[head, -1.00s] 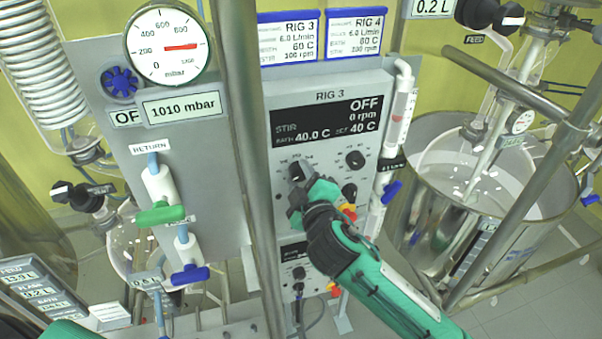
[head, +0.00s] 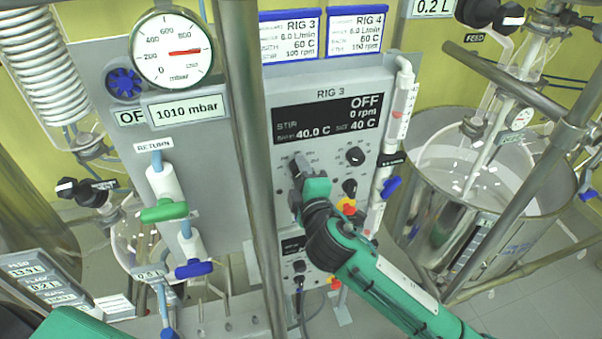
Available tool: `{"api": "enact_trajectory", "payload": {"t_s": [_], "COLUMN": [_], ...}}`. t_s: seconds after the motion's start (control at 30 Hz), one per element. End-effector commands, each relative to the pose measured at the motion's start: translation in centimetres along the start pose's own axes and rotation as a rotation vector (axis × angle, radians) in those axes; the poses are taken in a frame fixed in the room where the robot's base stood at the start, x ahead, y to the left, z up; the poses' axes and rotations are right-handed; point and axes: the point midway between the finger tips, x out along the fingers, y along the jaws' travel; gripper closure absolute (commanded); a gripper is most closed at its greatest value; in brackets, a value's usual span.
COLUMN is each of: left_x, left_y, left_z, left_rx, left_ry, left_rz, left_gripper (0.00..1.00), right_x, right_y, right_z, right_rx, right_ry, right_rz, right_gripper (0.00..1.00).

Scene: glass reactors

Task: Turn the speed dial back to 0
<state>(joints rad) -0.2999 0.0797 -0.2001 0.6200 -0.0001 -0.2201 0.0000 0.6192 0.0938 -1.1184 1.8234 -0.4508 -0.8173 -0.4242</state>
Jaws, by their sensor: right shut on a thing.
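The RIG 3 control box (head: 372,185) stands in the middle of the head view. Its display (head: 327,118) reads STIR OFF, 0 rpm, bath 40.0 C and set 40 C. The speed dial (head: 299,165) is a black knob at the panel's left, below the display, partly hidden by my gripper. My right gripper (head: 301,178) is at this dial and shut on it; its fingertips are hard to make out. A strip of green at the lower left (head: 80,325) is part of my left arm; its gripper is out of view.
A metal post (head: 247,150) runs close along the box's left side. A pressure panel with a gauge (head: 171,50) and green valve handle (head: 164,211) is at left. A steel bath vessel (head: 425,220) stands at right.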

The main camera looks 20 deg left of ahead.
Motion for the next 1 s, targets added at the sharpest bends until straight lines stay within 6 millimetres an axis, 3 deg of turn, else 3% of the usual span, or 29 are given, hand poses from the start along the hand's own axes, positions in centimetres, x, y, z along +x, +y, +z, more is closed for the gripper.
{"api": "enact_trajectory", "payload": {"t_s": [0.2,0.23,0.3,0.33,0.73,1.0], "left_x": [0.0,0.0,0.0,0.0,0.5,2.5], "left_y": [0.0,0.0,0.0,0.0,0.0,0.0], "left_z": [0.0,0.0,0.0,0.0,0.0,0.2], "left_rx": [0.000,0.000,0.000,0.000,0.000,0.000], "left_ry": [0.000,0.000,0.000,0.000,0.000,0.000], "left_rz": [0.000,0.000,0.000,0.000,0.000,0.000], "left_gripper": [0.64,0.64,0.64,0.64,0.64,0.64], "right_x": [0.0,0.0,0.0,0.0,-0.7,-4.8], "right_y": [-0.2,-0.2,-0.2,-0.2,-0.2,-0.5], "right_z": [0.0,0.0,0.0,0.0,0.0,0.1], "right_rx": [-0.001,-0.001,-0.001,-0.001,0.002,0.002], "right_ry": [0.000,0.000,0.000,0.000,0.001,0.002], "right_rz": [-0.003,-0.003,-0.003,-0.002,0.000,0.000], "right_gripper": [0.86,0.57,0.44,0.41,0.41,0.41]}}
